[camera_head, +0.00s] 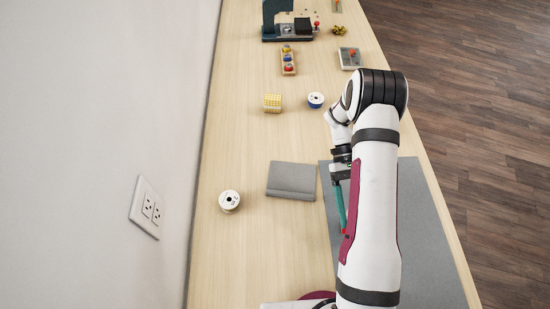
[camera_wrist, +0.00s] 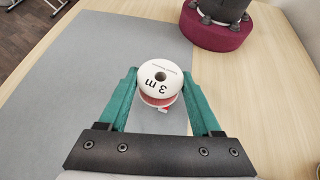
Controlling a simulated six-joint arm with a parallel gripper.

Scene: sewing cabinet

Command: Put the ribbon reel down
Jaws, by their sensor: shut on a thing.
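A ribbon reel (camera_wrist: 160,78) with a white face marked "3 m" and a red band around its side is between my teal fingers in the wrist view. My gripper (camera_wrist: 159,84) is shut on it, with one finger at each side. The reel is over the grey mat (camera_wrist: 70,75); I cannot tell whether it touches the mat. In the head view my gripper (camera_head: 342,208) is above the left part of the mat (camera_head: 420,245), and my arm hides most of the reel.
A grey folded item (camera_head: 291,180) lies left of the mat. A white reel (camera_head: 229,200) stands farther left. A yellow piece (camera_head: 272,102) and a blue-rimmed reel (camera_head: 316,100) are farther back, before a tray of spools (camera_head: 288,60). The table's front left is clear.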

